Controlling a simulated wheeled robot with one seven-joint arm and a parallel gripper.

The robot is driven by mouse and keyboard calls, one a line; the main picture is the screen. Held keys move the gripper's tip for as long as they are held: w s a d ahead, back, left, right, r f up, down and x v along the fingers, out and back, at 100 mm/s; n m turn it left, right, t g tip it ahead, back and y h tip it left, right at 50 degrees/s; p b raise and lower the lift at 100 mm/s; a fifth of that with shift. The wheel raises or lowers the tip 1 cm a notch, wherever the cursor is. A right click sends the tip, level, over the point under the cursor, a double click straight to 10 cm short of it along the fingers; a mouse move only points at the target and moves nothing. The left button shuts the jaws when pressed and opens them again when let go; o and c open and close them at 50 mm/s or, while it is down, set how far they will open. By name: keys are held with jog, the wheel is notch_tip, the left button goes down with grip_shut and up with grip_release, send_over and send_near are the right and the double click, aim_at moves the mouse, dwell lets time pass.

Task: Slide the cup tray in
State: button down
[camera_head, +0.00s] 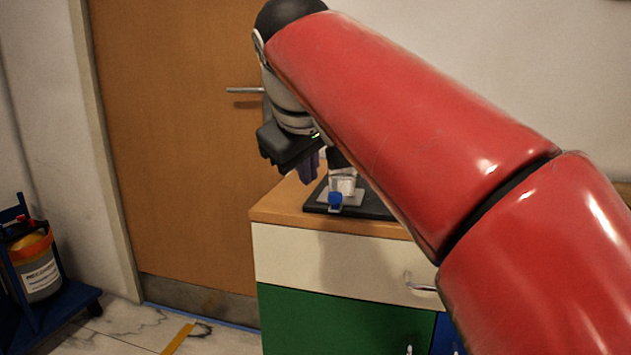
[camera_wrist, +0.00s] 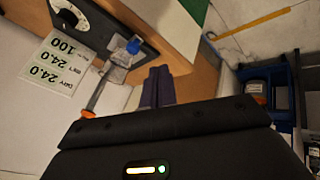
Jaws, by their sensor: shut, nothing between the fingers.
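The gauge rig's black base plate (camera_head: 316,202) lies on top of the wooden cabinet. On it is a small pale, partly clear piece (camera_head: 347,184), which seems to be the cup tray area, with a blue part (camera_head: 335,199) at its near side. In the wrist view the blue part (camera_wrist: 134,46) sits on a grey clear piece (camera_wrist: 119,58), with a grey rod (camera_wrist: 98,94) beside it. My gripper (camera_head: 312,170) has dark purple fingers (camera_wrist: 157,86), shut and empty, left of and apart from the blue part. My arm hides the rig's right side.
The cabinet (camera_head: 330,256) has a cream drawer with a metal handle. A wooden door (camera_head: 180,130) stands behind. A blue cart with a container (camera_head: 38,262) is at far left. The wrist view shows a printed label (camera_wrist: 58,62) and a dial (camera_wrist: 70,16).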

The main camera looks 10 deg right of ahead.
jog(key=w+d+f, duration=0.4)
jog(key=w+f, duration=0.3)
jog(key=w, duration=0.1)
jog(key=shift+f+b, duration=0.3)
jog(key=shift+b, duration=0.15)
jog(key=shift+d+r, duration=0.1)
